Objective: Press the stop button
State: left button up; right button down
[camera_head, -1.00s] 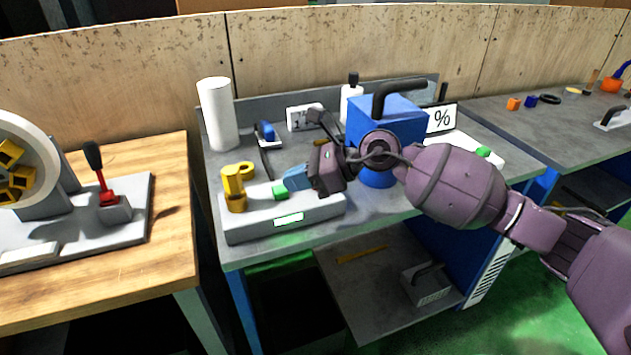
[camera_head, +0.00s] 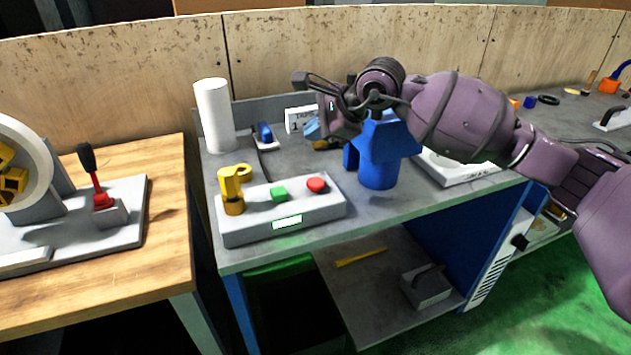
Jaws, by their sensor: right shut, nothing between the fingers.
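The stop button is the round red button (camera_head: 316,185) on the right end of the top of a light grey control box (camera_head: 262,232). My right gripper (camera_head: 312,128) is shut and empty. It is raised above and behind the red button in the picture, apart from it. My left gripper is not in view.
A blue device (camera_head: 379,165) stands right of the control box, partly hidden by my right arm. A white cylinder (camera_head: 214,115) stands at the back left. A wooden table (camera_head: 165,240) at left bears a base with a red-and-black lever (camera_head: 98,180).

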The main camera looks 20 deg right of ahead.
jog(key=f, duration=0.2)
jog(key=b, duration=0.2)
send_over(316, 183)
notch_tip(316, 183, down, 5)
jog(key=shift+r, duration=0.2)
jog(key=shift+f+b, duration=0.3)
jog(key=shift+f, duration=0.7)
dwell(0.8)
jog(key=shift+f, duration=0.15)
jog(key=shift+f, duration=0.3)
